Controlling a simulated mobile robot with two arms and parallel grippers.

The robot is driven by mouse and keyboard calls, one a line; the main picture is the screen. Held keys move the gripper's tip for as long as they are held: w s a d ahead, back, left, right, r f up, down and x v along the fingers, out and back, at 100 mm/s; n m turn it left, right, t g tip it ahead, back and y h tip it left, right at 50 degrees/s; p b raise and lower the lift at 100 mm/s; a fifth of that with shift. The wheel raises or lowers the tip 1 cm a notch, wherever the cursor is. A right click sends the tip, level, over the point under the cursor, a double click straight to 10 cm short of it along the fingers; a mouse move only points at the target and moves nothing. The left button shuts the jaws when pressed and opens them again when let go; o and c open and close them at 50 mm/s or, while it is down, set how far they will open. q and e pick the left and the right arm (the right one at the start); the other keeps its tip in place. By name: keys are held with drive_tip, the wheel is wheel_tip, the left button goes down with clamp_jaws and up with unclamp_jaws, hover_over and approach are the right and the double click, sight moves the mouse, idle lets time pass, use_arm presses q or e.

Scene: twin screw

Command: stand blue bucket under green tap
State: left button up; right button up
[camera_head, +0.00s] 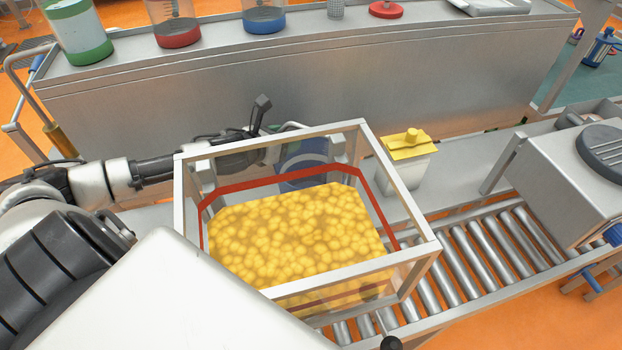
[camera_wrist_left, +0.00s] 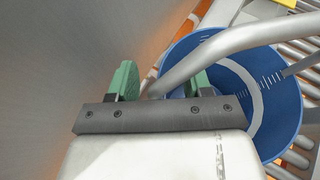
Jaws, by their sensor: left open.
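The blue bucket (camera_head: 303,163) stands behind the clear bin in the head view, seen partly through its wall. In the left wrist view the bucket (camera_wrist_left: 270,88) shows its inside, with scale marks and a thick grey handle (camera_wrist_left: 220,52). My left gripper (camera_head: 262,110) is just left of and above the bucket in the head view. In the wrist view its green fingertips (camera_wrist_left: 160,80) are apart, and the handle runs through the gap between them; I cannot tell whether they touch it. A green-banded tank (camera_head: 77,32) stands at upper left. I cannot make out a green tap. My right gripper is out of view.
A metal-framed clear bin (camera_head: 430,250) full of yellow pieces stands on the roller conveyor (camera_head: 475,262). A yellow-topped container (camera_head: 408,150) is right of it. Red-based (camera_head: 178,35) and blue-based (camera_head: 264,22) tanks stand on the long steel cabinet (camera_head: 300,82). A grey machine (camera_head: 565,185) is at right.

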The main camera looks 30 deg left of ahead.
use_arm(q)
drive_tip(key=shift+c, duration=0.3)
clamp_jaws()
drive_tip(key=shift+r, duration=0.15)
idle(0.3)
